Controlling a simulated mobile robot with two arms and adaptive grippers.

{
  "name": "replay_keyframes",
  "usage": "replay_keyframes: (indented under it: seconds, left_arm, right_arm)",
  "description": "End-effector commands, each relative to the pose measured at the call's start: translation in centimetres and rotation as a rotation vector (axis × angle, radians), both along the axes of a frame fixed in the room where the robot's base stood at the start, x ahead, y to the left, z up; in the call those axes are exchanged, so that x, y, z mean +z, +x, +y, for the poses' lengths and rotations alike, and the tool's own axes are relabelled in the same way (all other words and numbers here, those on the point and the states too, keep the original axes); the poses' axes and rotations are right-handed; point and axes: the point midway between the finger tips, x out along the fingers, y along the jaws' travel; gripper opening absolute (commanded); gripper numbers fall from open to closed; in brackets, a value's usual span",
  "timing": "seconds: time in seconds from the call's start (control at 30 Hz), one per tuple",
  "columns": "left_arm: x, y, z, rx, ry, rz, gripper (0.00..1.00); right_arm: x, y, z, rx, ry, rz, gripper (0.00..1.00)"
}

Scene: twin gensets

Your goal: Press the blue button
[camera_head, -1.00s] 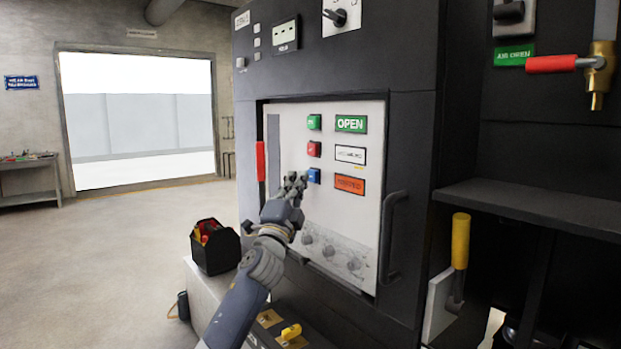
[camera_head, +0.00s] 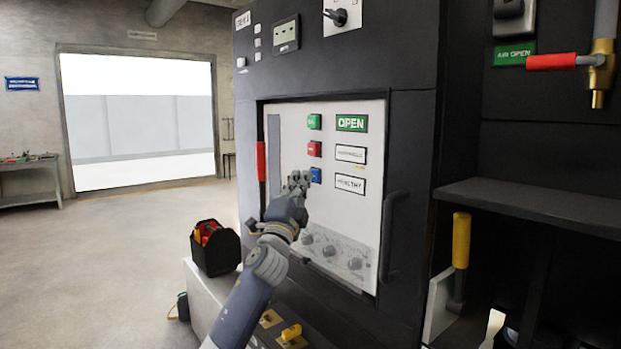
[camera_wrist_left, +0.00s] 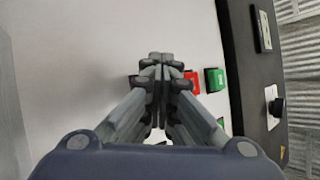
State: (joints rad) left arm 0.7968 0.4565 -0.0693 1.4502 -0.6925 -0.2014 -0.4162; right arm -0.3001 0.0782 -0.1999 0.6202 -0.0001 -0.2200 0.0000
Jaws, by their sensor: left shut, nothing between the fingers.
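The blue button (camera_head: 316,175) is the lowest of three buttons on the white panel (camera_head: 345,215), below a red button (camera_head: 314,149) and a green button (camera_head: 314,122). My left gripper (camera_head: 300,180) is shut and empty, just left of the blue button in the head view. I cannot tell whether it touches the button or the panel. In the left wrist view the closed fingers (camera_wrist_left: 160,62) point at the panel, with the red button (camera_wrist_left: 192,82) and green button (camera_wrist_left: 215,80) to their right. The blue button cannot be made out there. My right gripper is not in view.
Labels beside the buttons read OPEN (camera_head: 351,123) and HEALTHY (camera_head: 350,184); the middle one is unclear. A red handle (camera_head: 261,162) is left of the panel, and a black handle (camera_head: 391,235) sticks out at its right. A toolbox (camera_head: 214,250) stands at lower left.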

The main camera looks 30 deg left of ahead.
Motion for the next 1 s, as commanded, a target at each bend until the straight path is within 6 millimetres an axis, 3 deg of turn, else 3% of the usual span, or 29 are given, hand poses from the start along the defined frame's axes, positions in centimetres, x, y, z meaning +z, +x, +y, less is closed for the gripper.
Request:
replay_keyframes:
  seconds: [1.0]
  left_arm:
    - [0.0,-1.7,0.6,-0.001,0.001,0.0,0.0]
  right_arm:
    - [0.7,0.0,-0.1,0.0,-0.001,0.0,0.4]
